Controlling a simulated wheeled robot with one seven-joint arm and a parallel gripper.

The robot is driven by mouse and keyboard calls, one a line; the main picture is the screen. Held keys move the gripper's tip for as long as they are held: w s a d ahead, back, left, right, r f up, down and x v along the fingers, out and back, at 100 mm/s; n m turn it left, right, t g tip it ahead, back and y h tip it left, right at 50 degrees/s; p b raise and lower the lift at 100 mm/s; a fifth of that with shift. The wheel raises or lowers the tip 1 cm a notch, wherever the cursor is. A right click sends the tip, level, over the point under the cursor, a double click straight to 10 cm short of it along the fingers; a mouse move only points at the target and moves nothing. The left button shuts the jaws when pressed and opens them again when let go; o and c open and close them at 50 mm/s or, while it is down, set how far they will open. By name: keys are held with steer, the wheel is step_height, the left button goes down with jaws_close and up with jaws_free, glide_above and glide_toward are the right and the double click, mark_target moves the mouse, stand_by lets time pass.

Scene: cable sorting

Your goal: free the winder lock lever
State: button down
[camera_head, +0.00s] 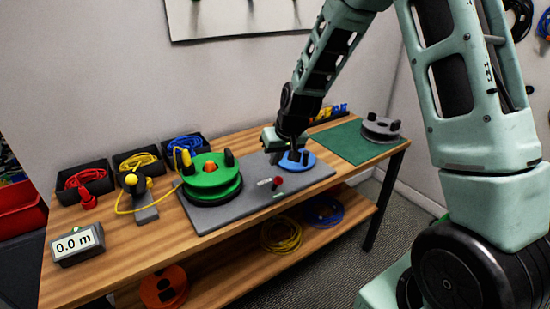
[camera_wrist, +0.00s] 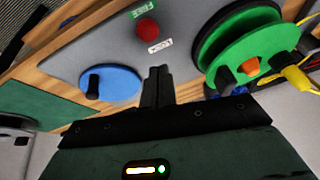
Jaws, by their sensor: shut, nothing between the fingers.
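The winder lock lever shows as a red knob (camera_head: 278,181) on the grey base plate (camera_head: 228,220), between the green reel and the blue disc. In the wrist view the red knob (camera_wrist: 147,29) sits between a green FREE label (camera_wrist: 137,13) and a white LOCK label (camera_wrist: 160,46); which way the lever points I cannot tell. My gripper (camera_head: 293,150) is over the blue disc (camera_head: 308,162), behind and apart from the knob. In the wrist view its fingers (camera_wrist: 158,72) are together and empty.
The green reel (camera_head: 211,178) with yellow cable stands left of the knob. The blue disc has an upright black handle (camera_wrist: 94,83). A green mat (camera_head: 350,141) and grey disc (camera_head: 380,128) lie right. A 0.0 m display (camera_head: 76,244) and cable bins (camera_head: 84,180) are left.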

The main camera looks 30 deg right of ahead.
stand_by(0.3)
steer(key=s+d+r+p, duration=0.1)
steer(key=s+r+p, duration=0.1)
steer(key=s+r, duration=0.5)
step_height(320, 180, up, 2)
steer(key=shift+d+r, duration=0.1)
steer(key=shift+d, duration=0.1)
stand_by(0.5)
steer(key=s+a+r+n+g, duration=0.1)
steer(key=s+a+n, duration=0.3)
steer(key=a, duration=0.6)
steer(key=s+a+n+g, duration=0.1)
steer(key=s+a, duration=0.3)
steer(key=s, duration=0.3)
steer(key=s+a+r+n+g+p, duration=0.1)
steer(key=s+a+n, duration=0.1)
steer(key=s+a, duration=0.2)
steer(key=s+a+r+n+g+p, duration=0.1)
steer(key=s+a, duration=0.3)
steer(key=s, duration=0.6)
steer(key=shift+n+g, duration=0.3)
steer(key=shift+n, duration=0.3)
